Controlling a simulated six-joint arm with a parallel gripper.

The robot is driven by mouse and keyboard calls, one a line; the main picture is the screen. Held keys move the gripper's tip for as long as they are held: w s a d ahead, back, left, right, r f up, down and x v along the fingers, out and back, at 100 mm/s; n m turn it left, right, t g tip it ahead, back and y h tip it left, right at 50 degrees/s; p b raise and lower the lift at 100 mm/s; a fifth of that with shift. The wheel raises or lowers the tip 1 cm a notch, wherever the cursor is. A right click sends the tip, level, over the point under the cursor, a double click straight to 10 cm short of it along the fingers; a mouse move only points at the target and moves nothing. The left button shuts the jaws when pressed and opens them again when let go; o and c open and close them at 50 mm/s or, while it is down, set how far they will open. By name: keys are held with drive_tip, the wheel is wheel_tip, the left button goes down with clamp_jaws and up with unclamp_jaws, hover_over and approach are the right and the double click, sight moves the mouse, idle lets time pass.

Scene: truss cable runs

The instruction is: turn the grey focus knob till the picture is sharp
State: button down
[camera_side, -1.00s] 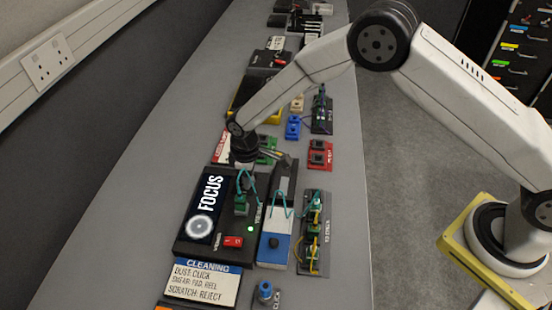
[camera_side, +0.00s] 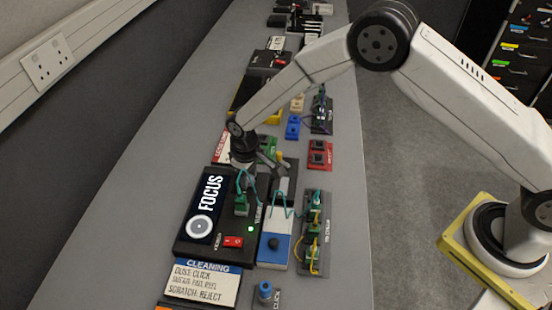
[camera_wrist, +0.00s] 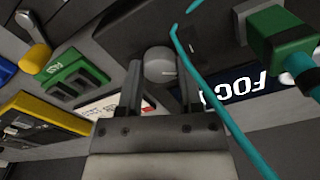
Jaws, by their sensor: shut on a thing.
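The grey focus knob (camera_wrist: 160,66) shows in the wrist view between the two fingers of my gripper (camera_wrist: 160,80), which is shut on it. In the side view my gripper (camera_side: 250,172) is at the far end of the black focus box (camera_side: 190,243) and hides the knob. Part of the screen also shows in the wrist view (camera_wrist: 245,88). I cannot tell if the picture is fully sharp.
A teal cable (camera_wrist: 208,85) runs close past my gripper to a green plug (camera_wrist: 283,40). A red switch (camera_side: 233,242) is on the box. A blue-and-white unit (camera_side: 273,247) stands to its right, and a green block (camera_wrist: 72,80) lies near my gripper.

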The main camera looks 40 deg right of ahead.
sight(249, 178)
drive_tip(key=m, duration=0.5)
drive_tip(key=shift+m, duration=0.3)
drive_tip(key=m, duration=0.5)
drive_tip(key=shift+m, duration=0.4)
drive_tip(key=shift+c, duration=1.3)
unclamp_jaws()
drive_tip(key=shift+r, duration=0.1)
drive_tip(key=shift+r, duration=3.85)
drive_tip(key=shift+d, duration=0.1)
